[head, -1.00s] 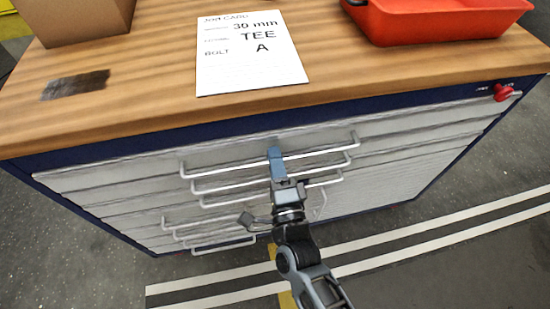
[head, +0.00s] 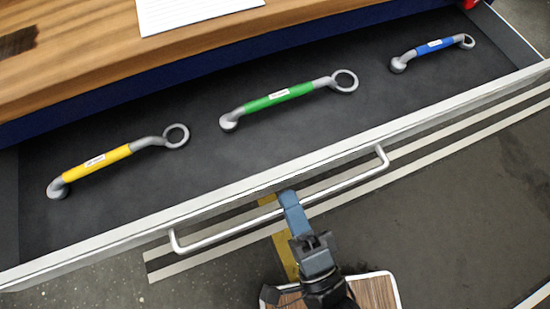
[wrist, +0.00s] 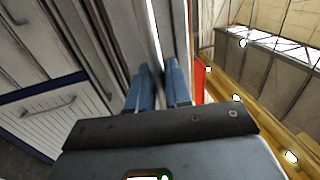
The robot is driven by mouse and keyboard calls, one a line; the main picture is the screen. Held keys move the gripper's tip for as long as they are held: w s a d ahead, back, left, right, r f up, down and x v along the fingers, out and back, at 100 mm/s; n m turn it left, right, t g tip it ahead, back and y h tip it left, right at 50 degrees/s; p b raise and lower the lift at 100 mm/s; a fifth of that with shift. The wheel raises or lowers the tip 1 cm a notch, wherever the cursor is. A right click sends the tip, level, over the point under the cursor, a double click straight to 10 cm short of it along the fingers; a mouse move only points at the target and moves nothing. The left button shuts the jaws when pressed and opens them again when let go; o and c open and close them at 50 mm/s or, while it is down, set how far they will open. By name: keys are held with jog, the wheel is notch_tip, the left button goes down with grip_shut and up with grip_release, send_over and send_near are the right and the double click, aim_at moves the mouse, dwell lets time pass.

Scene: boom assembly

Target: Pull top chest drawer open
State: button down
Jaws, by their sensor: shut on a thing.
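The top drawer (head: 130,234) stands well open in the head view, its dark lined inside showing under the worktop. Its long silver bar handle (head: 345,185) runs along the outside of the drawer front. My gripper (head: 288,198) is shut on the handle near its middle. In the wrist view the blue fingers (wrist: 159,84) close on a pale bar that runs away from the camera; the exact contact is hard to make out.
Inside the drawer lie a yellow-handled wrench (head: 100,160), a green one (head: 280,97) and a blue one (head: 432,47). A white card (head: 185,12) lies on the wooden worktop (head: 75,65). Striped floor (head: 430,155) shows in front.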

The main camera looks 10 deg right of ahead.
jog(key=r+v, duration=0.1)
jog(key=v, duration=0.8)
jog(key=shift+s+r+b, duration=0.15)
jog(key=shift+r+b, duration=0.15)
jog(key=shift+b, duration=0.05)
jog(key=c, duration=1.3)
grip_release()
jog(key=shift+o, duration=0.2)
jog(key=b+v, duration=0.1)
jog(key=v, duration=0.6)
jog(key=shift+s+b, duration=0.35)
jog(key=shift+b, duration=0.05)
jog(key=shift+d+f, duration=0.1)
